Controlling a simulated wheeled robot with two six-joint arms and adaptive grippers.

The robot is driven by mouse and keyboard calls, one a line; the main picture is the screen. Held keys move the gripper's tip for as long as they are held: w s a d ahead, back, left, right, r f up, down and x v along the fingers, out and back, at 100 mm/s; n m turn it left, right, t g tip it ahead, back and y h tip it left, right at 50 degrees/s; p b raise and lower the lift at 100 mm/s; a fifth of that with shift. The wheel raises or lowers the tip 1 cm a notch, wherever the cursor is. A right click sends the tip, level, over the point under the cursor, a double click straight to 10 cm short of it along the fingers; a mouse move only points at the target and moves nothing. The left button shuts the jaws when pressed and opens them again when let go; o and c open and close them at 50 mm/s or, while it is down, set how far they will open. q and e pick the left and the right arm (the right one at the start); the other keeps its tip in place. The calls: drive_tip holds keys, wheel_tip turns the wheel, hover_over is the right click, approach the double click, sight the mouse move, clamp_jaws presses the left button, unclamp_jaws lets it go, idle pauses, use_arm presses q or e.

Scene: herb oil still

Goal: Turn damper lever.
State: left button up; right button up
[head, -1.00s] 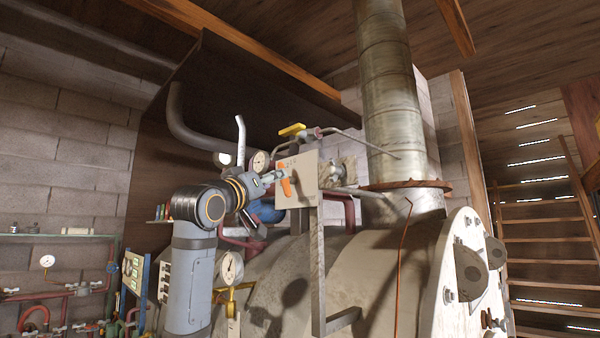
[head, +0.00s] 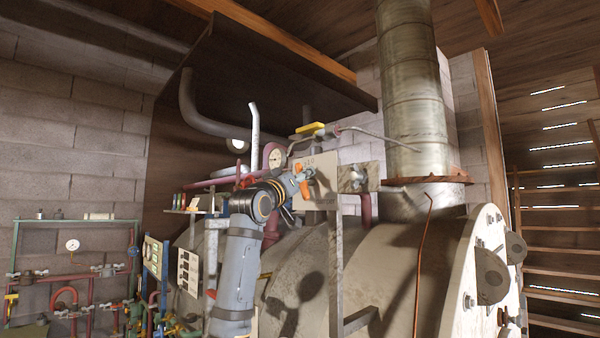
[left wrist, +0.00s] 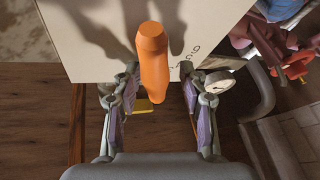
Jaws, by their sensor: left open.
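The damper lever is orange and mounted on a pale plate (head: 322,165) beside the flue pipe. In the head view its orange handle (head: 305,188) shows at the plate's left side, partly covered by my left gripper (head: 300,177). In the left wrist view the orange lever (left wrist: 153,55) points toward me from the plate (left wrist: 90,35). My left gripper (left wrist: 162,82) is open, with one finger on each side of the lever's free end. Gaps show on both sides, wider on the right. My right gripper is in neither view.
A yellow-handled valve (head: 311,128) and a dial gauge (head: 273,156) sit close above and left of the plate. The tall flue pipe (head: 412,90) stands to the right. The large pale still body (head: 385,260) lies below.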

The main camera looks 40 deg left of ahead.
use_arm(q)
drive_tip(key=shift+d, duration=0.1)
drive_tip(key=shift+c, duration=0.4)
drive_tip(key=shift+d, duration=0.15)
drive_tip(key=shift+c, duration=2.4)
clamp_jaws()
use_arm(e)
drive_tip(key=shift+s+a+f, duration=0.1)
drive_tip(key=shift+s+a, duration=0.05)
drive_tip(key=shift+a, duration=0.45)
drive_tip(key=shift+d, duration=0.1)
